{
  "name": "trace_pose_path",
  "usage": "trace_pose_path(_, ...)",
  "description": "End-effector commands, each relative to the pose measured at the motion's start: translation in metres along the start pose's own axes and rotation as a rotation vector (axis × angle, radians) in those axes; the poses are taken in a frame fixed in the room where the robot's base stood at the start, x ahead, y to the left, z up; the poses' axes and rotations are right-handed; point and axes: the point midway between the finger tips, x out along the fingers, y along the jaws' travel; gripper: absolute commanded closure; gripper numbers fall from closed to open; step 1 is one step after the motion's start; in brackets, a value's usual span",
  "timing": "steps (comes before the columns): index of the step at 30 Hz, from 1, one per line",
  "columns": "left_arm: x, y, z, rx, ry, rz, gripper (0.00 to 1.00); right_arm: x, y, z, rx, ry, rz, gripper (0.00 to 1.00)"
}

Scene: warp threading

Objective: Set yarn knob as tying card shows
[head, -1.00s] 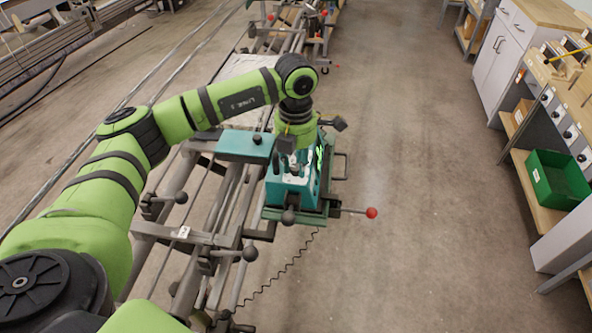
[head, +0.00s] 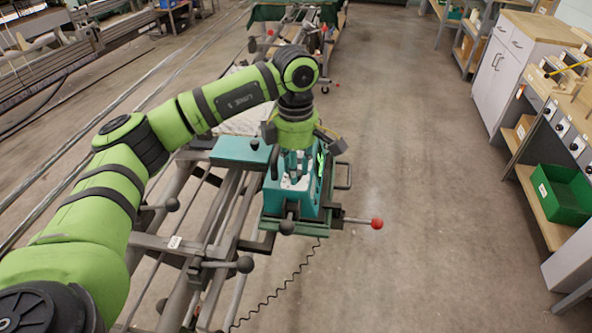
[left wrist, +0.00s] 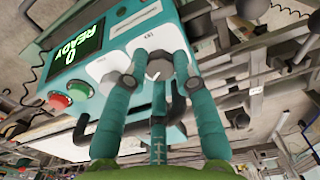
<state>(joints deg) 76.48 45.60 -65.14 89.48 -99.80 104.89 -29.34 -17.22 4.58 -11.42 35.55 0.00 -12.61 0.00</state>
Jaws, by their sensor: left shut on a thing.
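The teal tying machine (head: 290,203) stands on the frame in the middle of the head view, below my left gripper (head: 297,168). In the left wrist view, my left gripper (left wrist: 159,72) has its teal fingers closed around a grey knob (left wrist: 160,66) on a light plate of the machine (left wrist: 190,14). The fingers hide part of the knob, and its pointer setting cannot be read. A second light plate (left wrist: 104,66) lies to the left. The screen (left wrist: 78,48) shows READY and 0 in green. No tying card can be made out. My right gripper is not in view.
A red button (left wrist: 59,101) and a green button (left wrist: 80,89) sit near the screen. A red-ended lever (head: 376,223) sticks out to the right of the machine. Metal rails and clamps lie left of it. A green bin (head: 563,193) stands on a shelf; the floor between is clear.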

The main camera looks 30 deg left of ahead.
Motion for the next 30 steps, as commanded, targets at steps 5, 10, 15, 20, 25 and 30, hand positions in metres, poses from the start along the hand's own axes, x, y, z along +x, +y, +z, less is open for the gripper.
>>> trace_pose_path(5,0.0003,0.0006,-0.0010,0.058,0.002,0.001,1.00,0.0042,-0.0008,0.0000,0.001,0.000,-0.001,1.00)
trace_pose_path(10,-0.0004,0.0008,-0.0007,0.085,0.001,0.002,1.00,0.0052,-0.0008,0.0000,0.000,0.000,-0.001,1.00)
trace_pose_path(15,-0.0010,0.0010,-0.0004,0.092,0.000,0.003,1.00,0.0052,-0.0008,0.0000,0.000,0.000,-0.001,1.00)
trace_pose_path(20,-0.0012,0.0011,-0.0002,0.091,0.000,0.004,1.00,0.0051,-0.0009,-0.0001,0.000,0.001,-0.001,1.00)
trace_pose_path(25,-0.0014,0.0012,0.0000,0.091,-0.001,0.004,0.62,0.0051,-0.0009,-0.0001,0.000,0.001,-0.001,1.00)
trace_pose_path(30,-0.0009,0.0009,0.0001,0.090,-0.001,0.003,0.62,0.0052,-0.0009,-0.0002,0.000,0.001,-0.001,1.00)
